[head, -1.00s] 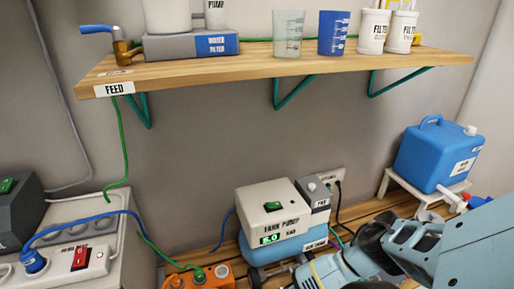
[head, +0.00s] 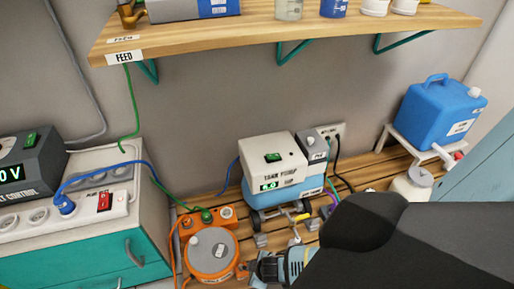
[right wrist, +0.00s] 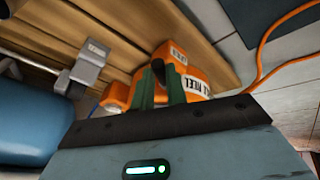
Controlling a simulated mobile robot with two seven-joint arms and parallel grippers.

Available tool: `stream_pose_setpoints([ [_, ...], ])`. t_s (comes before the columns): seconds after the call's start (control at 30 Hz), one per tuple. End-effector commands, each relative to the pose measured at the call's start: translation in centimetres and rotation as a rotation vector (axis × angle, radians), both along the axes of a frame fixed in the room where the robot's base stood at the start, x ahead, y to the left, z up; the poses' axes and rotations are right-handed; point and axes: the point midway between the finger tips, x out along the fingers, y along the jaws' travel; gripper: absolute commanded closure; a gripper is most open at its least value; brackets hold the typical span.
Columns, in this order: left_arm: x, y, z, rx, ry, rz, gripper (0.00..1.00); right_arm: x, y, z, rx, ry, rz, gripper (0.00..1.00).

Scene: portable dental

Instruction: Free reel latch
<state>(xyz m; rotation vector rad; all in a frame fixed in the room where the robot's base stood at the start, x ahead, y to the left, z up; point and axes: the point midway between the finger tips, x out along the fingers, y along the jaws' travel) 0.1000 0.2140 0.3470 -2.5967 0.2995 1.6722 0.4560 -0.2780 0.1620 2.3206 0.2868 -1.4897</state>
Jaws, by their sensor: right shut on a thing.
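The orange reel (head: 212,254) with a grey disc on top stands on the slatted wooden floor, low in the middle of the head view. My right gripper (head: 250,268) reaches in from the right and is at the reel's right side. In the right wrist view, the two green fingers of my right gripper (right wrist: 161,88) are close together against the orange reel (right wrist: 205,65), which bears white labels. They are shut on a small dark part, seemingly the reel latch (right wrist: 158,71); the fingers hide most of it. My left gripper is not in view.
The tank pump (head: 272,160) stands behind the reel on a blue base. A teal cabinet (head: 80,245) with a power strip is at the left. The wooden shelf (head: 280,45) hangs above. A blue water can (head: 440,112) stands on a stool at the right.

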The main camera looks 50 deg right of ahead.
Motion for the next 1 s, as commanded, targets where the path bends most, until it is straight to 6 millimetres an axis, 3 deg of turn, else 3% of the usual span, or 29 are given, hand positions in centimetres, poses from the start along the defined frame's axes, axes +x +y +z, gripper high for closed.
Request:
stream_pose_setpoints([
  [0.33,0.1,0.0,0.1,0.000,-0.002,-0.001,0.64,-0.4,2.0,-0.2,0.004,0.006,-0.325,1.00],
  [1.0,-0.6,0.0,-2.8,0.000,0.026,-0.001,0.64,0.6,4.5,-0.2,0.000,0.002,-0.848,1.00],
])
